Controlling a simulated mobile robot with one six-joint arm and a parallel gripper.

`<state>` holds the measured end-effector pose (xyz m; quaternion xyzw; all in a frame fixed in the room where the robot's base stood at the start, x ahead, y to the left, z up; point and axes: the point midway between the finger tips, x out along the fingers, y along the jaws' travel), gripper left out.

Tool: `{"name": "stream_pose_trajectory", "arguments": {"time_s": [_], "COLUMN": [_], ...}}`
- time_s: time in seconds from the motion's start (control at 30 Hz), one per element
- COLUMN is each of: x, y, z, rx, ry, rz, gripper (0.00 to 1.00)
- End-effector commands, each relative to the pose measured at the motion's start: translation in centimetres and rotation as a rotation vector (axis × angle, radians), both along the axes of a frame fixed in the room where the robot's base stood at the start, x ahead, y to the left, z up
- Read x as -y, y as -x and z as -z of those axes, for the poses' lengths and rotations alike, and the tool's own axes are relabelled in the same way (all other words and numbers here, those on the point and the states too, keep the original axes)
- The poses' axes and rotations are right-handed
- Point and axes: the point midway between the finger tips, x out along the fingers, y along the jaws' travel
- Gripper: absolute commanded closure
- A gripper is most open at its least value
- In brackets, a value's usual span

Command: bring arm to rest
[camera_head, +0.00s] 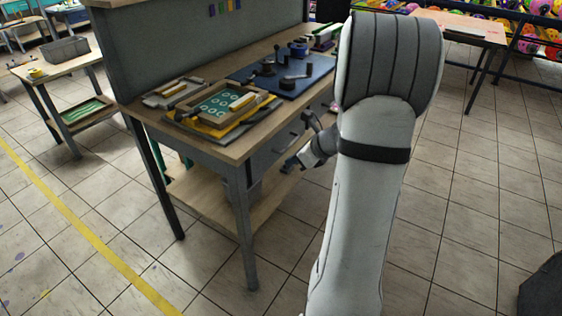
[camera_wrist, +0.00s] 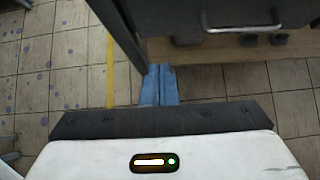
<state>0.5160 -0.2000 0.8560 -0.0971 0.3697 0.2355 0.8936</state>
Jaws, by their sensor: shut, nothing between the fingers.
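My arm is raised and bent in the right half of the head view. My gripper (camera_head: 291,164) hangs beside the front of the workbench (camera_head: 228,160), below the level of its top. In the wrist view the two blue fingers of my gripper (camera_wrist: 159,84) lie side by side, closed and empty. The tip area lies close to the bench front in the picture; I cannot tell the exact gap. My forearm hides part of the floor and the bench's right end.
On the bench lie a green-printed frame (camera_head: 218,103) and a blue board (camera_head: 283,76) with dark parts. A drawer handle (camera_wrist: 240,27) shows near the fingers. A small table (camera_head: 50,69) stands left, another table (camera_head: 461,29) at the back right. The tiled floor at right is mostly clear.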

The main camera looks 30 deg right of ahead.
Motion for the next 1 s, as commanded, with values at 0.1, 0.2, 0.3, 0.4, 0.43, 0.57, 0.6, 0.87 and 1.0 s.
{"name": "stream_pose_trajectory", "arguments": {"time_s": [0.1,0.2,0.3,0.4,0.43,0.57,0.6,0.87,1.0], "x": [0.4,0.5,0.6,0.1,-0.3,-4.6,-6.6,-17.1,-19.5], "y": [0.8,1.0,1.1,1.2,1.2,2.4,3.1,11.5,16.3], "z": [-0.9,-1.2,-1.2,-1.5,-1.9,-4.6,-5.7,-12.2,-14.6], "rx": [0.0,0.0,-0.002,0.001,0.003,0.029,0.042,0.181,0.262], "ry": [-0.001,-0.001,-0.001,0.012,0.026,0.16,0.226,0.726,0.976], "rz": [-0.001,-0.001,-0.001,-0.024,-0.047,-0.278,-0.394,-1.293,-1.752], "gripper": [1.0,1.0,1.0,1.0,1.0,1.0,1.0,1.0,1.0]}}
